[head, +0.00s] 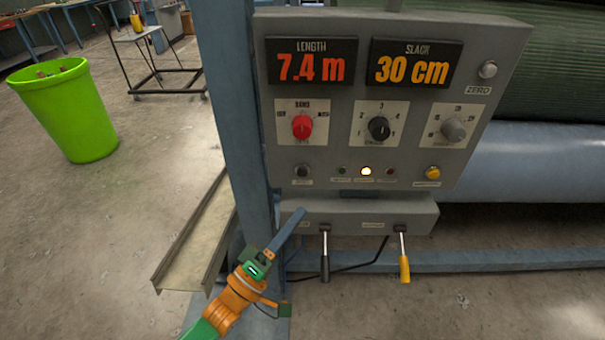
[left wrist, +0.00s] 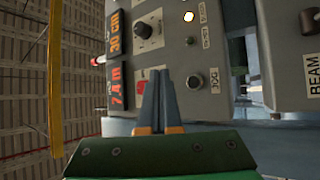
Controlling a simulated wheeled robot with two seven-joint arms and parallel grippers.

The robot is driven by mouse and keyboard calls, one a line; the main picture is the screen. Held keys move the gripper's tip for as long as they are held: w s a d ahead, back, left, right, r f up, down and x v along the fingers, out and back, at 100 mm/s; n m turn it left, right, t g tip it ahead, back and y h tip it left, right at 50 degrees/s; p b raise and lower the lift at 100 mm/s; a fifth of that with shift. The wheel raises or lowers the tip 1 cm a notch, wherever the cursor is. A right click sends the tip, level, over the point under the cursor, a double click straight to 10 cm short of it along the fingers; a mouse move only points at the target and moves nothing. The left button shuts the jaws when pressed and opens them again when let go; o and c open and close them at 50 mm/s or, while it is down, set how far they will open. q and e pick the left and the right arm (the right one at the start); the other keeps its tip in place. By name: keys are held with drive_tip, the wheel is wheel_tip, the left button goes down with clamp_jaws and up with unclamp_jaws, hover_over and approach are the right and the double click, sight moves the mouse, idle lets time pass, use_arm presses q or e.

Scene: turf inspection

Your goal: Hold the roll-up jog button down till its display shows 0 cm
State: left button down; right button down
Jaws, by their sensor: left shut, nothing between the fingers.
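The jog button (head: 302,171) is a dark round button at the lower left of the grey control panel (head: 345,190). It also shows in the left wrist view (left wrist: 194,82), with the label JOG beside it. The SLACK display (head: 412,70) reads 30 cm in orange, and it also shows in the left wrist view (left wrist: 114,32). My left gripper (head: 298,213) is shut and empty, its fingertips below the jog button in the head view. In the left wrist view, the fingertips (left wrist: 158,78) appear beside the button, apart from it. My right gripper is out of view.
The LENGTH display (head: 311,65) reads 7.4 m. A red knob (head: 302,127) is above the jog button. The middle lamp (head: 366,171) is lit. A lower box has a black lever (head: 325,265) and a yellow lever (head: 404,268). A blue post (head: 236,110) stands left.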

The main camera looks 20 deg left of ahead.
use_arm(q)
drive_tip(key=shift+s+r, duration=0.1)
drive_tip(key=b, duration=0.5)
approach(302, 173)
drive_tip(key=shift+w+d+r, duration=1.75)
drive_tip(key=shift+w+d, duration=0.15)
drive_tip(key=shift+w, duration=0.1)
drive_tip(key=shift+w+a, duration=0.1)
drive_tip(key=shift+w, duration=0.3)
drive_tip(key=shift+w+a+b, duration=0.15)
drive_tip(key=shift+w+b, duration=0.25)
drive_tip(key=shift+b, duration=0.2)
idle(4.0)
